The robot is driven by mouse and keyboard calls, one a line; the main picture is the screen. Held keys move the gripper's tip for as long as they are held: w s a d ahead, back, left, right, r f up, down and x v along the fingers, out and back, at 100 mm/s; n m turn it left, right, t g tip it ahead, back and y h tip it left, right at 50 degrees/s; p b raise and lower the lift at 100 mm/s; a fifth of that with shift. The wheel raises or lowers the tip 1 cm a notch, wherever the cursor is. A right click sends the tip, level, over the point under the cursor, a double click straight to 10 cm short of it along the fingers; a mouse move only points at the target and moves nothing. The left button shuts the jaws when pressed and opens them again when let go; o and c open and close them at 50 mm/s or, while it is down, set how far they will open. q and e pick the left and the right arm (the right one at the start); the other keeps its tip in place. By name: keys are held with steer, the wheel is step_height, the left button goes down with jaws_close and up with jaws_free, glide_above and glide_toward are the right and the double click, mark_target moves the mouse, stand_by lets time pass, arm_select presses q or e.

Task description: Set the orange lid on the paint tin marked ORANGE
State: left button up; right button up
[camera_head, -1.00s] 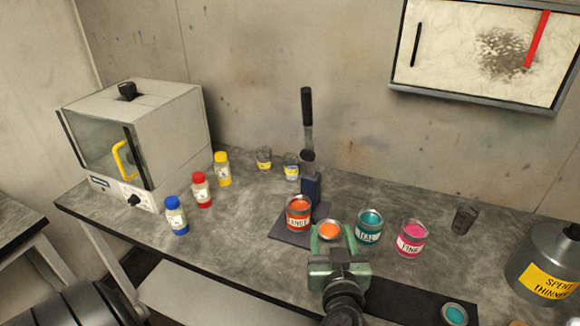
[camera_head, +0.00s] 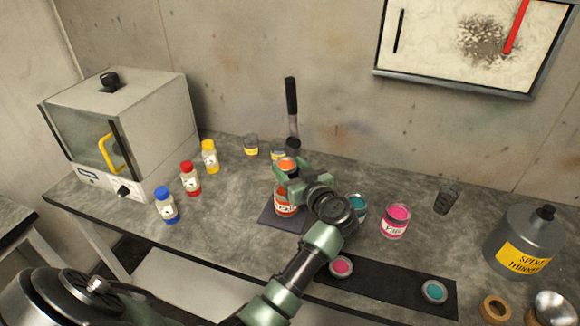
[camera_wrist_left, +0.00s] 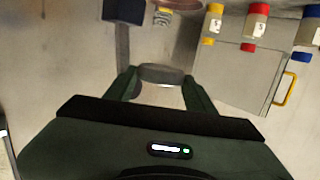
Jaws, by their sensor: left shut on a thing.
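My left gripper (camera_head: 288,171) is shut on the orange lid (camera_head: 287,163) above the tin marked ORANGE (camera_head: 283,208). In the left wrist view the lid (camera_wrist_left: 162,74) shows nearly edge-on between the fingertips. The tin stands upright on a dark mat (camera_head: 268,217); my gripper covers its top and part of its label. I cannot tell how large the gap between lid and tin is. My right gripper is not in view.
The teal tin (camera_head: 357,207), partly behind my left arm, and pink tin (camera_head: 395,222) stand to the right. A pink lid (camera_head: 341,267) and teal lid (camera_head: 434,291) lie on a black strip. Capped bottles (camera_head: 190,179) and a white oven (camera_head: 120,130) are left.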

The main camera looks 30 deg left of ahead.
arm_select(q)
steer(key=shift+d+r+p, duration=0.1)
steer(key=shift+r+p, duration=0.1)
steer(key=shift+p, duration=0.45)
steer(key=shift+f+b, duration=0.35)
steer(key=shift+f, duration=0.35)
steer(key=shift+f+b, duration=0.95)
steer(key=shift+f, duration=2.55)
steer(key=shift+f, duration=0.1)
steer(key=shift+s+f+p, duration=0.1)
steer(key=shift+p, duration=0.2)
steer(key=shift+s+f, duration=0.1)
steer(key=shift+f, duration=0.1)
steer(key=o, duration=1.4)
